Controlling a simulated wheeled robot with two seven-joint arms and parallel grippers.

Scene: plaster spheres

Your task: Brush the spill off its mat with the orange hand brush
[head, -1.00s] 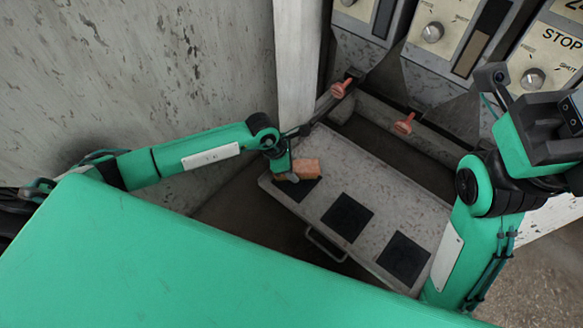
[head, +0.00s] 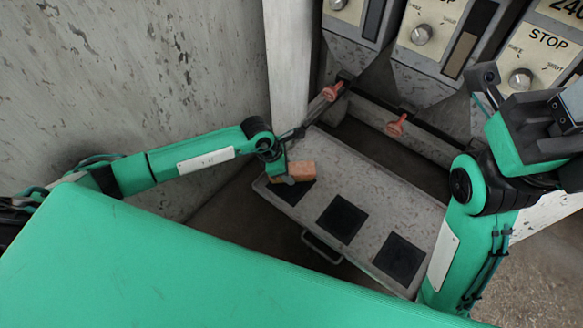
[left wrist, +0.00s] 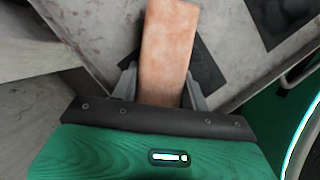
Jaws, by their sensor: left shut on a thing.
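My left gripper (head: 286,178) is shut on the orange hand brush (head: 300,171), which looks like a plain orange block. In the left wrist view the brush (left wrist: 166,50) stands out between the two grey fingers. The brush is over the left black mat (head: 288,195) and hides part of it; I cannot tell whether it touches. The middle mat (head: 342,219) and right mat (head: 399,258) are uncovered and look plain black. No spill can be made out. My right arm's end (head: 530,120) is raised at the right; its fingers are not clear.
The mats lie on a speckled grey tray-like top (head: 365,180) with a handle (head: 320,246) at its front. Behind it are two orange-red knobs (head: 332,91) (head: 397,125) and grey machine panels with dials (head: 421,34). A white post (head: 290,60) and wall stand at the left.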

